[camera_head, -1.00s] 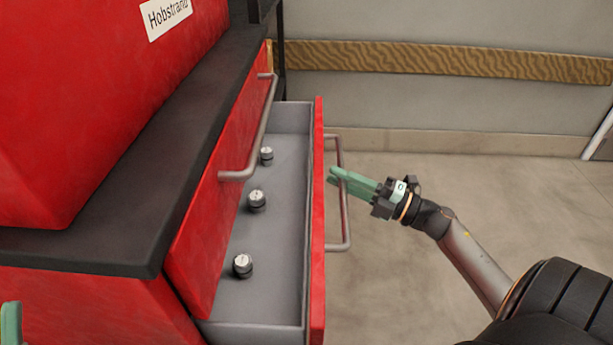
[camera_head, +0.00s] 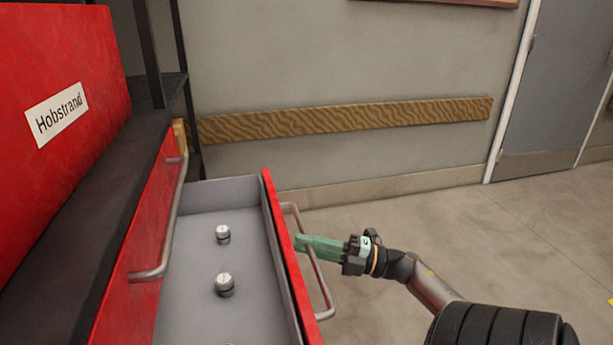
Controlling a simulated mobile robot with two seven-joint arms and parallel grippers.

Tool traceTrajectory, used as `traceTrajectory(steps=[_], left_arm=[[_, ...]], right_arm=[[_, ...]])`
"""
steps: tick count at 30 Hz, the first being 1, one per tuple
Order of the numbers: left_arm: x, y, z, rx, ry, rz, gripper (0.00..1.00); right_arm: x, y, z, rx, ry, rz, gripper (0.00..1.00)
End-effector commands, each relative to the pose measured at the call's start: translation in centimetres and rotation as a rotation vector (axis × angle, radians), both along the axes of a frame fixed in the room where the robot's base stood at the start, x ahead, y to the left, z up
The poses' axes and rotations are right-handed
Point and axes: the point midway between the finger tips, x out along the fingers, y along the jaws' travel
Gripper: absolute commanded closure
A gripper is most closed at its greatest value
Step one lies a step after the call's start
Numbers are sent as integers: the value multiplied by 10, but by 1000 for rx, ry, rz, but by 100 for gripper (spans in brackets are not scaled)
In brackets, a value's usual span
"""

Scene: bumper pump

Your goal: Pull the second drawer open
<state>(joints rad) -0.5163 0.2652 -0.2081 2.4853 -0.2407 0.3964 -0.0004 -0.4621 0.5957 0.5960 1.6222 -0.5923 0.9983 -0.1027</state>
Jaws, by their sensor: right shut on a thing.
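The second drawer (camera_head: 253,262) of the red cabinet is pulled well out, its grey inside showing. Its red front (camera_head: 290,262) carries a grey bar handle (camera_head: 321,287). My right gripper (camera_head: 302,243), with green fingers, is at that handle and shut on it, its fingertips close to the drawer front. Above, the top drawer (camera_head: 125,285) is closed, with its own bar handle (camera_head: 171,232). My left gripper is not in view.
Several small metal knob-like pieces, one of them near the middle (camera_head: 224,284), stand in the open drawer. The red box labelled Hobstrand (camera_head: 60,150) stands on the dark cabinet top (camera_head: 75,235). The floor (camera_head: 480,240) to the right is clear. A grey door (camera_head: 560,85) is at the back right.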

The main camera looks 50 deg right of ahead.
Motion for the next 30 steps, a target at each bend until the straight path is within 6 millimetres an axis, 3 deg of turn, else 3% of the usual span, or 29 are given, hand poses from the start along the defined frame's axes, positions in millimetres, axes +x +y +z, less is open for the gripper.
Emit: traceTrajectory(steps=[1,8,18,23,30], left_arm=[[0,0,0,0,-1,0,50],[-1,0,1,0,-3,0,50],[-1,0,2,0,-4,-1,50],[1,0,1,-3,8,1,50],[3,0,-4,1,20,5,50]], right_arm=[[0,0,0,0,0,1,79],[0,0,0,0,0,0,53],[-4,-2,-1,1,2,-1,53],[-25,-14,-6,2,5,-3,53],[-70,-41,-16,1,5,-2,53]])
